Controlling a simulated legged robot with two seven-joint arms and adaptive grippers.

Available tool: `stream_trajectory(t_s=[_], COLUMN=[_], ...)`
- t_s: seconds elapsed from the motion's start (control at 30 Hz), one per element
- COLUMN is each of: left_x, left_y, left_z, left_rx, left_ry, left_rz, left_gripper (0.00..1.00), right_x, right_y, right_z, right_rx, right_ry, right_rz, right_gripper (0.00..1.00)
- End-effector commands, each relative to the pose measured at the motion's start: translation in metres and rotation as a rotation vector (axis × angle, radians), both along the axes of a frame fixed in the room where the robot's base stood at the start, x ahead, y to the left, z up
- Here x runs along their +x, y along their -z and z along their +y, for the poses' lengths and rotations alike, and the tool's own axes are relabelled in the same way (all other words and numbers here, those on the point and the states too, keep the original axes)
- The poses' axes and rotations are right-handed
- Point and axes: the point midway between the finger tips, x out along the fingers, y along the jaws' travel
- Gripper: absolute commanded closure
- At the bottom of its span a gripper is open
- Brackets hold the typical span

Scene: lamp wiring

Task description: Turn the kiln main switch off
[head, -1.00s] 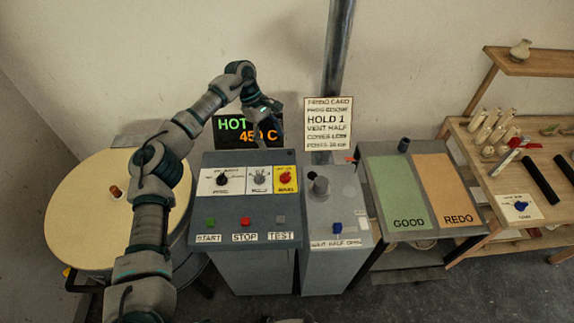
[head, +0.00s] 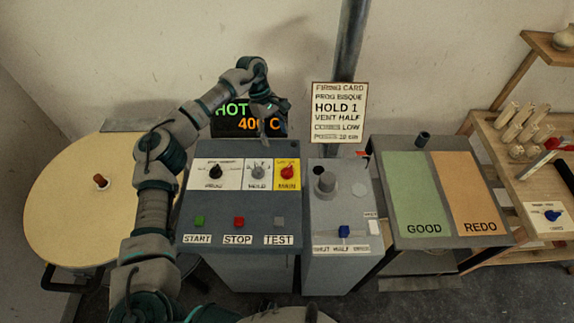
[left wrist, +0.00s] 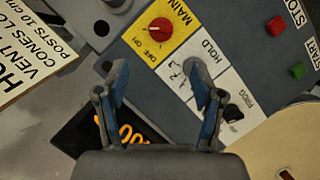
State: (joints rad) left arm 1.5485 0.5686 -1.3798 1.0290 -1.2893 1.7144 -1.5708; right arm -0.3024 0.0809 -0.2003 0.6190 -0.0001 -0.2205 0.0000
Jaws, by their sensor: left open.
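The kiln main switch is a red knob (head: 288,171) on a yellow plate marked MAIN, at the right end of the control panel's upper row. It also shows in the left wrist view (left wrist: 160,31), with OFF and ON lettering beside it; I cannot tell for sure which mark it points to. My left gripper (head: 270,107) is open and empty, behind and above the panel, in front of the display. In the left wrist view its two blue-padded fingers (left wrist: 155,73) are spread, apart from the knob. My right gripper is not in view.
The HOLD knob (head: 259,171) sits close beside the main switch, and the PROG knob (head: 216,172) is farther left. START, STOP and TEST buttons line the front. The display (head: 248,122) reads HOT and about 400 C. A firing card (head: 339,112) stands right of the gripper.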

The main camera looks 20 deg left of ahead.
Motion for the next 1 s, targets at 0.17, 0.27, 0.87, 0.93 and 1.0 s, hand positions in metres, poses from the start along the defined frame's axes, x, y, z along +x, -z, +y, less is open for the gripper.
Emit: stream_trajectory(t_s=[0.17,0.27,0.87,0.93,1.0], left_x=[-0.008,-0.012,-0.024,-0.024,-0.024], left_y=[0.041,0.063,0.124,0.124,0.124], left_z=[-0.015,-0.023,-0.045,-0.045,-0.045], left_rx=[0.0,0.0,0.0,0.0,0.0], left_ry=[0.002,0.002,0.0,0.0,0.0], left_rz=[0.005,0.005,0.001,0.001,0.001], left_gripper=[0.32,0.32,0.32,0.32,0.32], right_x=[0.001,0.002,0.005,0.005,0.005], right_y=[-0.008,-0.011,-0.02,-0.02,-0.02], right_z=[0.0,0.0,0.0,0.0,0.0], right_rx=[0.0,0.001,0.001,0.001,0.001], right_ry=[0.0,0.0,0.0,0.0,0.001], right_rz=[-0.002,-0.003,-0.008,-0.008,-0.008], right_gripper=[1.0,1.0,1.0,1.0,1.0])
